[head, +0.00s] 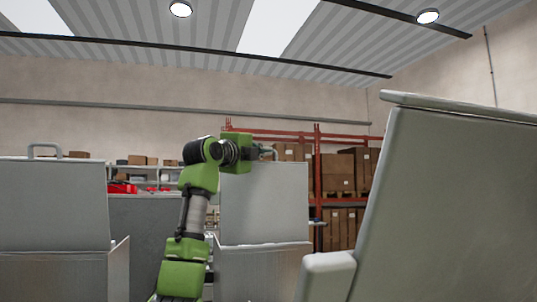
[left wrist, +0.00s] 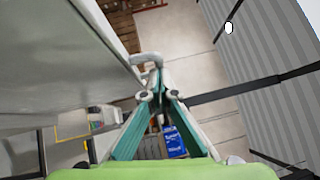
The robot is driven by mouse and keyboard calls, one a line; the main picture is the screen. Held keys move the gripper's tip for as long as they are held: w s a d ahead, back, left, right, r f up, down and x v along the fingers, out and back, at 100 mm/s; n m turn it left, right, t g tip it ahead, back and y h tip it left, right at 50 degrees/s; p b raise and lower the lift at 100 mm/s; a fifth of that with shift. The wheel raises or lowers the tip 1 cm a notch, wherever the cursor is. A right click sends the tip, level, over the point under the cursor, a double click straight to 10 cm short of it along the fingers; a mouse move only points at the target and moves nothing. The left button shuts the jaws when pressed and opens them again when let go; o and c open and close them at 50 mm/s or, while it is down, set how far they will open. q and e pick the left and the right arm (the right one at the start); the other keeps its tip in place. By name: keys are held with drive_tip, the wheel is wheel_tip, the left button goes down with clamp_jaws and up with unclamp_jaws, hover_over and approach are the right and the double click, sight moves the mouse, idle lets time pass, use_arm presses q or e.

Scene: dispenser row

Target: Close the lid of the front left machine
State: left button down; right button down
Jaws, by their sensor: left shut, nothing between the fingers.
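A grey machine with its lid (head: 264,205) standing upright is in the middle of the head view. My left arm reaches up in front of it, with the wrist at the lid's top edge. In the left wrist view my left gripper (left wrist: 158,94) is shut and empty. Its fingertips are close to a pale handle (left wrist: 148,60) on the edge of a grey lid (left wrist: 65,55); whether they touch it is unclear. In the head view the fingers are mostly hidden. My right gripper is not in view.
Another grey machine with a raised lid (head: 50,205) and top handle (head: 44,147) stands at the left. A large tilted grey lid (head: 445,205) fills the right. Red shelving (head: 317,190) with brown boxes (head: 352,170) stands behind. Above the lids is open room.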

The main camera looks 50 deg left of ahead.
use_arm(q)
drive_tip(key=w+a, duration=0.3)
drive_tip(key=a, duration=0.3)
drive_tip(key=shift+w+a, duration=0.2)
drive_tip(key=shift+a, duration=0.05)
idle(0.3)
drive_tip(key=shift+s, duration=0.15)
